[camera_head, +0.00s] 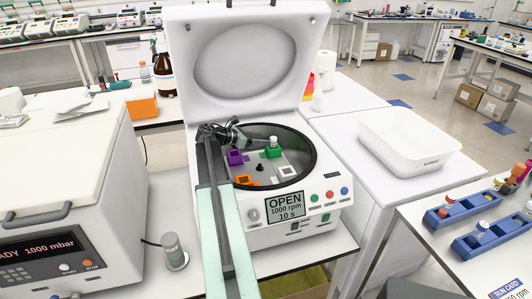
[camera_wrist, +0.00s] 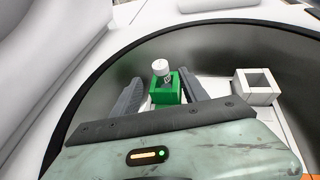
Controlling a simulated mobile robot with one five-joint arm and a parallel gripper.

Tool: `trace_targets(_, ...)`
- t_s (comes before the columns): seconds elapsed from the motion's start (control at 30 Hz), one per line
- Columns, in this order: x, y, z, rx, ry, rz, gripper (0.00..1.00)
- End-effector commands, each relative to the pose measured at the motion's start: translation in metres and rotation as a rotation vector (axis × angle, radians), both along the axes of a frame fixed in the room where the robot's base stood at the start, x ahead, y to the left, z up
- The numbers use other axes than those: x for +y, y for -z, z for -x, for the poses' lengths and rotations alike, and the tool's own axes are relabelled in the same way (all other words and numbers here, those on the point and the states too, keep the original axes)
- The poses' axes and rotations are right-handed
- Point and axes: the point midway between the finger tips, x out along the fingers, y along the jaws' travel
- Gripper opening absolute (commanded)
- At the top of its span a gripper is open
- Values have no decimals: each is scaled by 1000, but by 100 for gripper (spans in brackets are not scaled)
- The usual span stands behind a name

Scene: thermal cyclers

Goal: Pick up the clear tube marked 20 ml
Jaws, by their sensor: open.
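A small clear tube with a white cap (camera_head: 273,141) stands upright in a green holder (camera_head: 273,153) inside the open centrifuge (camera_head: 262,238). Any marking on the tube is too small to read. In the wrist view the capped tube (camera_wrist: 161,69) rises from the green holder (camera_wrist: 166,90), between and slightly beyond my two dark fingers. My gripper (camera_head: 258,139) is open and empty, reaching in from the left just short of the tube. The gripper (camera_wrist: 163,83) has a finger on each side of the holder, with no clear contact.
Purple (camera_head: 235,157), white (camera_head: 287,171) and orange (camera_head: 244,179) holders share the bowl. The raised lid (camera_head: 246,65) stands behind my arm. A pressure chamber (camera_head: 60,200) is at left. A white bin (camera_head: 408,140) and blue racks (camera_head: 470,205) are at right.

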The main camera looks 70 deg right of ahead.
Motion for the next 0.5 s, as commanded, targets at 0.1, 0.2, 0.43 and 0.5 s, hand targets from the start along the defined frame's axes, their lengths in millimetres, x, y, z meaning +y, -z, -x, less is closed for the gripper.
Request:
trace_targets(0.1,-3,4,-3,0,-9,0,52)
trace_targets(0.2,-11,10,0,-1,-14,-1,52)
trace_targets(0.43,-16,14,2,-1,-23,0,52)
trace_targets(0.5,-22,20,8,-1,-24,-1,52)
